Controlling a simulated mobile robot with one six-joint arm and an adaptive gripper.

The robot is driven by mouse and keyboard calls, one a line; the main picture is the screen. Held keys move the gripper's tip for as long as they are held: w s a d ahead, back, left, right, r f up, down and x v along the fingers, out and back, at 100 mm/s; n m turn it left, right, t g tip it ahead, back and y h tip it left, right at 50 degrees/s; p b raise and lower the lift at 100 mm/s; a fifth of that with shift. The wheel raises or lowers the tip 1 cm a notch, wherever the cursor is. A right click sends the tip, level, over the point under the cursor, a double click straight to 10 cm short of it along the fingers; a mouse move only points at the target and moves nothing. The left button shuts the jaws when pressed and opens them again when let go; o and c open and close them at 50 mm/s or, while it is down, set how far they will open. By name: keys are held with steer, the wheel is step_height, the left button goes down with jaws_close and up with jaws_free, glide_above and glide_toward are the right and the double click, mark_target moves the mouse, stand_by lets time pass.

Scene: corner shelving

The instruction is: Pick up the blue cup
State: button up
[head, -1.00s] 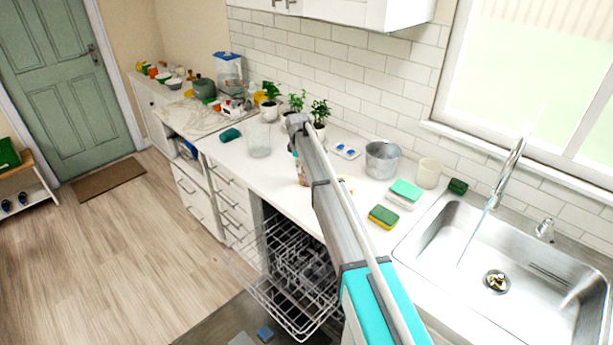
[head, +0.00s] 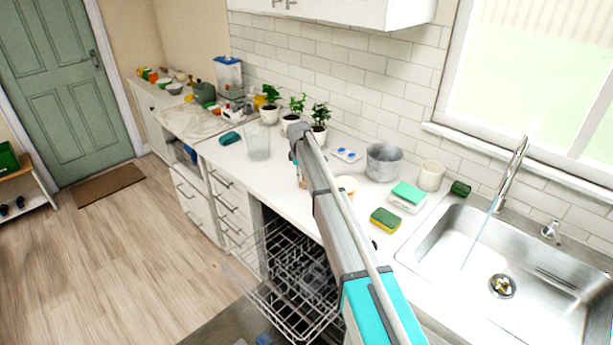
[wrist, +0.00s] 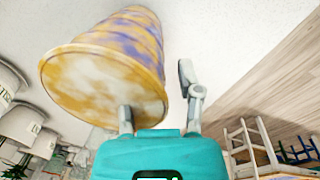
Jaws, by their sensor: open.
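No plain blue cup shows. In the wrist view a large cup with yellow and purple-blue patches (wrist: 110,55) is close to the camera, its round, mottled pale end facing it. My gripper (wrist: 157,90) is open.
On the counter stand a glass (head: 258,142), several potted plants (head: 291,116), a metal bucket (head: 383,163), a cream cup (head: 431,176) and sponges (head: 385,219). The sink (head: 485,270) is at right. The dishwasher rack (head: 290,280) is pulled out below the counter.

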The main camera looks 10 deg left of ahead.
jaws_close()
steer(key=shift+r, duration=0.1)
stand_by(0.4)
step_height(320, 180, up, 3)
steer(key=p, duration=0.3)
steer(key=s+r+p, duration=0.9)
steer(key=s+p, duration=0.1)
steer(key=s, duration=0.4)
steer(key=shift+r, duration=0.4)
steer(key=shift+f, duration=0.1)
